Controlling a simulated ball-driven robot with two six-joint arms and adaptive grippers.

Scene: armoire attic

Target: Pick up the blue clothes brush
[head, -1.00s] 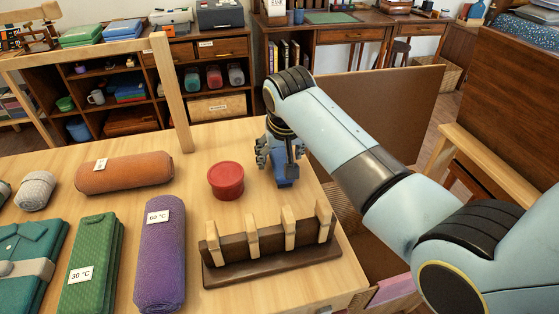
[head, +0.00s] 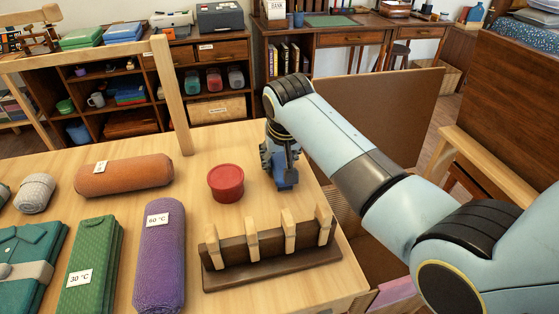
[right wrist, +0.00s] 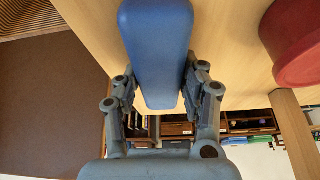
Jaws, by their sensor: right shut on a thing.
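The blue clothes brush (right wrist: 156,45) fills the upper middle of the right wrist view, its smooth blue body between the two fingers. My right gripper (right wrist: 160,85) is shut on it. In the head view the right gripper (head: 282,172) points down at the table's right part, and the brush (head: 287,184) shows only as a small blue piece below the fingers, mostly hidden. I cannot tell whether the brush still touches the table. My left gripper is not in view.
A red round tin (head: 226,183) stands just left of the gripper. A dark wooden rack with pale pegs (head: 270,262) is in front. A purple roll (head: 160,255), an orange roll (head: 125,175) and a green folded cloth (head: 91,265) lie left. The table's right edge is close.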

